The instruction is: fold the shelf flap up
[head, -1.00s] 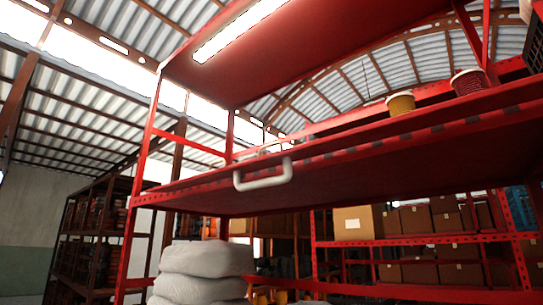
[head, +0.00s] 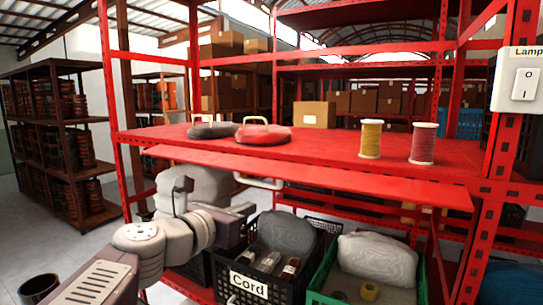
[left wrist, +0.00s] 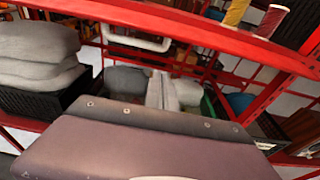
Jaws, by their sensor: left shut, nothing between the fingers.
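The red shelf flap (head: 320,182) runs along the front of the red shelf board and hangs out a little below its edge, sloping. A white handle (head: 258,182) sits under the left part of its front edge; it also shows at the top of the left wrist view (left wrist: 138,41). My left gripper (head: 248,208) is just below the handle, shut and empty, apart from it as far as I can see. In the left wrist view its fingers (left wrist: 161,90) are together and point toward the crates under the shelf. My right gripper is out of view.
On the shelf are two round weights (head: 263,134), a cardboard box (head: 314,115) and two thread spools (head: 371,139). Below stand a black crate labelled Cord (head: 249,284) and a green crate (head: 329,298). A lamp switch (head: 522,84) is on the right post.

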